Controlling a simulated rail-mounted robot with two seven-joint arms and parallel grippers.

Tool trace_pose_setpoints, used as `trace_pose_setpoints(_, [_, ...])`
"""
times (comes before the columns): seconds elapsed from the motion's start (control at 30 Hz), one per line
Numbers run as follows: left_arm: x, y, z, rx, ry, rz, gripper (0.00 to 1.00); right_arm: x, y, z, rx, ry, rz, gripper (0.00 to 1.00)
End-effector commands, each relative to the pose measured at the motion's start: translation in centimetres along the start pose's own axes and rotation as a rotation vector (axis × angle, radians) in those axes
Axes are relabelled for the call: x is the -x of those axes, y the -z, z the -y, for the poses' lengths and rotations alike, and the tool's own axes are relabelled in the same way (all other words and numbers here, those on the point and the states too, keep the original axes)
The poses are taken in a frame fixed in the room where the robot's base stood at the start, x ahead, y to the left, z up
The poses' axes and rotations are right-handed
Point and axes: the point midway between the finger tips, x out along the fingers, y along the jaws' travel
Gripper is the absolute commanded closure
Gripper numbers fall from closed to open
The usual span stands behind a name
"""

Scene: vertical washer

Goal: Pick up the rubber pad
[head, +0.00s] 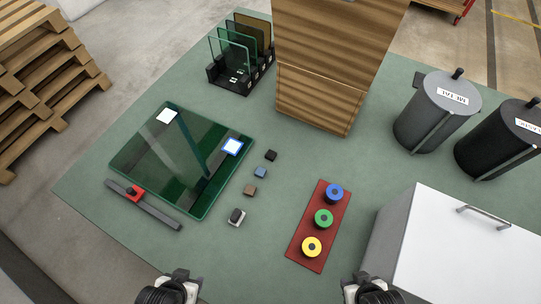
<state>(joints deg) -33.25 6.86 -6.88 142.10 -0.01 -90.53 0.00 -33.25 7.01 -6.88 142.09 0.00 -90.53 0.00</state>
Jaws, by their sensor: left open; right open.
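Several small square blocks lie in a row on the green mat. They are a black one (271,155), a blue-grey one (260,172), a brown one (250,190) and a white one with a dark top (236,216). The black one looks most like a rubber pad, but I cannot be sure which it is. My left gripper (182,277) is open at the bottom edge, below and left of the row. My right gripper (363,279) is open at the bottom edge, right of the row. Both are apart from the blocks and only partly in view.
A glass panel (150,160) with white squares lies left of the blocks, beside a dark bar (158,213) with a red slider. A red button board (305,242), wooden cabinet (320,95), glass rack (228,84), white cabinet (460,260) and two bins (428,120) stand around.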

Motion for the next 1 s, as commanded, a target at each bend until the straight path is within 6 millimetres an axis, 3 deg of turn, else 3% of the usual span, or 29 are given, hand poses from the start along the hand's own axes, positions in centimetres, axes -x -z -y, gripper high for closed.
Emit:
trace_pose_setpoints(0.4, [0.0,0.0,0.0,0.000,0.000,0.000,0.47,0.0,0.1,0.2,-0.006,0.005,-0.001,0.57])
trace_pose_setpoints(0.63, [0.0,0.0,0.0,0.000,0.000,0.000,0.28,0.0,0.1,0.2,-0.006,0.005,-0.001,0.57])
trace_pose_setpoints(1.0, [1.0,0.3,0.1,0.000,0.000,0.001,0.28,1.0,0.3,-0.1,0.003,-0.002,0.001,0.57])
